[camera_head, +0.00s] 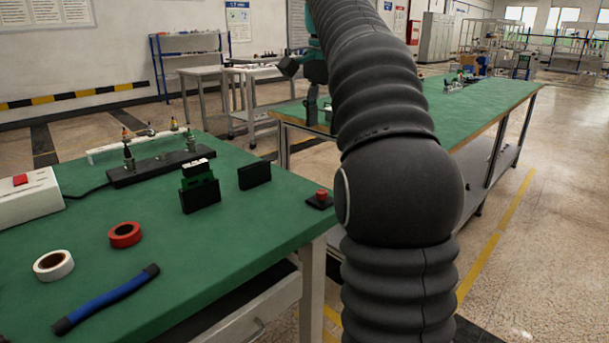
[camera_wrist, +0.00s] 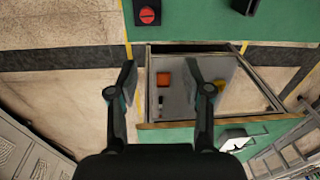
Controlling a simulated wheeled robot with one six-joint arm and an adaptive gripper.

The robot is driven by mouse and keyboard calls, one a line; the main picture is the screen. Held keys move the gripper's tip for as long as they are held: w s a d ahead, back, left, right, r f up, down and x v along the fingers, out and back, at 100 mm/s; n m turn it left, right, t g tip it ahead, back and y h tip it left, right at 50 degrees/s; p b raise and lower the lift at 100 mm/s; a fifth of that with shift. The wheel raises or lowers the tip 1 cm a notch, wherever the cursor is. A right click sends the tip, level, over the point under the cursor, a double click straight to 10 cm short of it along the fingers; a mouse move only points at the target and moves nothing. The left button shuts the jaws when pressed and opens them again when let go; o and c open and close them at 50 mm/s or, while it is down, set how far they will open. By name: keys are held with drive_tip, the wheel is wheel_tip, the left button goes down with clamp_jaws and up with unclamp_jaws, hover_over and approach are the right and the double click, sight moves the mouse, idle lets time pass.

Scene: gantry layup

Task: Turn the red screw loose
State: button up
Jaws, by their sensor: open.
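The red screw (camera_head: 321,193) sits on a small black base at the right corner of the near green table. In the wrist view the red screw (camera_wrist: 148,15) shows at the top edge, with a dark slot line across its round head. My gripper (camera_wrist: 160,80) is open and empty, its two dark fingers spread apart. It is apart from the screw, which lies beyond the fingertips in that view. In the head view my dark ribbed arm rises to the right of the screw, and the gripper's fingers cannot be made out clearly.
The near table (camera_head: 225,235) holds black upright blocks (camera_head: 200,190), a red tape roll (camera_head: 125,235), a white roll (camera_head: 54,265) and a blue-handled bar (camera_head: 107,299). A second green table (camera_head: 485,100) stands behind my arm. In the wrist view an orange item (camera_wrist: 163,79) lies below, between the fingers.

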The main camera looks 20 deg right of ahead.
sight(322, 191)
drive_tip(key=shift+m+g, duration=0.4)
drive_tip(key=shift+m, duration=0.4)
drive_tip(key=f+b, duration=0.1)
drive_tip(key=f, duration=0.3)
drive_tip(key=s+f+b, duration=0.1)
drive_tip(key=f+b, duration=0.1)
drive_tip(key=f, duration=0.3)
drive_tip(key=a+f+b, duration=0.1)
drive_tip(key=f, duration=0.3)
drive_tip(key=shift+s+f, duration=0.4)
